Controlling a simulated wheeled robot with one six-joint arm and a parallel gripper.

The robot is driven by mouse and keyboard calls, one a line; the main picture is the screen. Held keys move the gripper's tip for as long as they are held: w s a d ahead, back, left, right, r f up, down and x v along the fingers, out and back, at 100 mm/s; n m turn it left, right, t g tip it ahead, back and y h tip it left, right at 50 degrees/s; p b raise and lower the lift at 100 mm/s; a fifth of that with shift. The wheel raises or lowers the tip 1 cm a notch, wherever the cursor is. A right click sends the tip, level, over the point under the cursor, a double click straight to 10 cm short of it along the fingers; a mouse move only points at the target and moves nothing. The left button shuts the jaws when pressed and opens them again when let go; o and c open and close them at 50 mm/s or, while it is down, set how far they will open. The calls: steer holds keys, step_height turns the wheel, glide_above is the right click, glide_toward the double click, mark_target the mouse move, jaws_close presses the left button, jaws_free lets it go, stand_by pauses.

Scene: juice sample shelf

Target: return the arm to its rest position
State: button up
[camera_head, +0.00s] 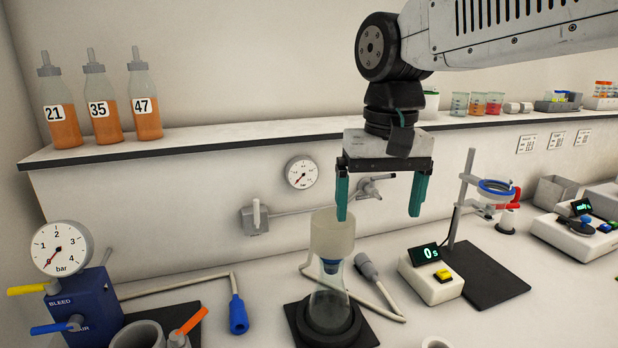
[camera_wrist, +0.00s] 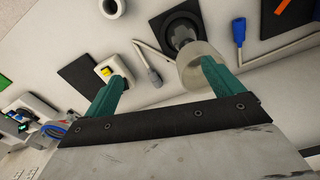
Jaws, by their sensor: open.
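My gripper (camera_head: 380,198) hangs over the bench with its two green fingers pointing down and spread apart. Nothing is between the fingers. In the head view the left finger overlaps the rim of a filter funnel (camera_head: 332,238) on a flask; I cannot tell whether they touch. In the wrist view my gripper (camera_wrist: 160,82) is also open and empty, and the funnel (camera_wrist: 196,68) shows close by the right finger. The arm reaches in from the upper right of the head view.
Three numbered juice bottles (camera_head: 104,106) stand on the shelf (camera_head: 230,138). A blue valve block (camera_head: 85,305) with a gauge is at lower left. A timer (camera_head: 432,278), a ring stand (camera_head: 462,195) and a scale (camera_head: 578,235) stand to the right. Wall valves are behind the gripper.

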steer(key=s+d+f, duration=0.5)
steer(key=s+d, duration=0.2)
steer(key=s, duration=0.1)
steer(key=s+d+f+t, duration=0.1)
steer(key=s+d+f, duration=0.3)
steer(key=s+d, duration=0.3)
steer(key=shift+s+d+f+m, duration=0.25)
steer(key=shift+s+f+m, duration=0.15)
steer(key=shift+s, duration=0.25)
